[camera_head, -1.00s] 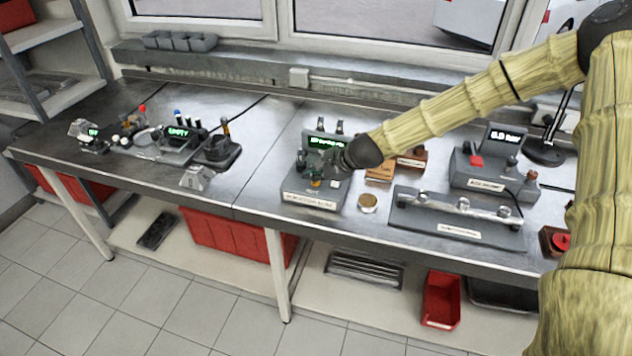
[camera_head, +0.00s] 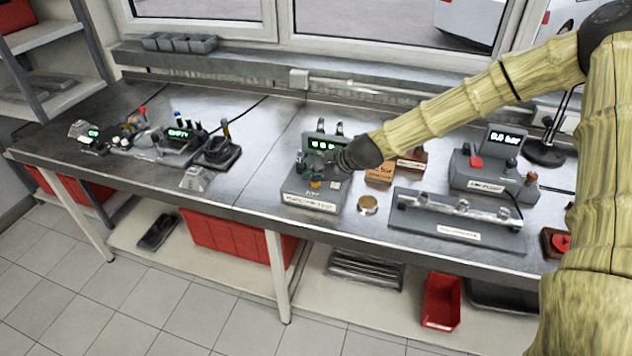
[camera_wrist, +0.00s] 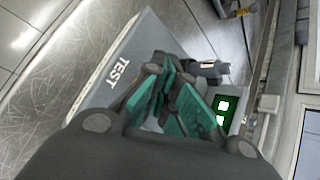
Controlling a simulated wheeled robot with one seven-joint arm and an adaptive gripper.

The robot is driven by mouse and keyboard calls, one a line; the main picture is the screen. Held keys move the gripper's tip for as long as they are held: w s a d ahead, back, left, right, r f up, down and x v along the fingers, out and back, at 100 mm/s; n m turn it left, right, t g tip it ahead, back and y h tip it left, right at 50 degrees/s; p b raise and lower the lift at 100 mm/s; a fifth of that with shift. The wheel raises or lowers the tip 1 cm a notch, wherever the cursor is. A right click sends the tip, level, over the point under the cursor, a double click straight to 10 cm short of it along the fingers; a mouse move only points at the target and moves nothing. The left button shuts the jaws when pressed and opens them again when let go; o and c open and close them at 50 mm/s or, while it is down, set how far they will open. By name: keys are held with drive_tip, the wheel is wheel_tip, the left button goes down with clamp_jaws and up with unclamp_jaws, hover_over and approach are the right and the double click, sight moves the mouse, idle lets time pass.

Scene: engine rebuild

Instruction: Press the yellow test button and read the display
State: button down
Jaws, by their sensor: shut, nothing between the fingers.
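The test unit (camera_head: 297,192) is a grey box with a label on its front edge. The yellow test button (camera_head: 315,185) shows on its top, just below my fingers. My gripper (camera_head: 312,166) is shut and empty, above the unit close to the button; I cannot tell whether it touches. The display (camera_head: 321,144) at the back is lit with a few green characters, too small to read surely. In the wrist view the teal fingertips hide the button. The word TEST shows beside them on the unit, and part of the display (camera_wrist: 226,108) shows bright blocks.
A round brass-coloured piece (camera_head: 368,205) lies right of the unit. A grey rack with a metal rail (camera_head: 455,231) and another display unit (camera_head: 490,182) stand further right. Several small devices stand on the left table. Bare metal tabletop (camera_head: 258,180) lies left of the unit.

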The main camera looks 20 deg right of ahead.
sight(314, 184)
drive_tip(key=shift+r, duration=0.55)
drive_tip(key=shift+p, duration=0.3)
drive_tip(key=shift+r+p, duration=1.8)
drive_tip(key=shift+r, duration=0.7)
drive_tip(key=shift+f, duration=0.1)
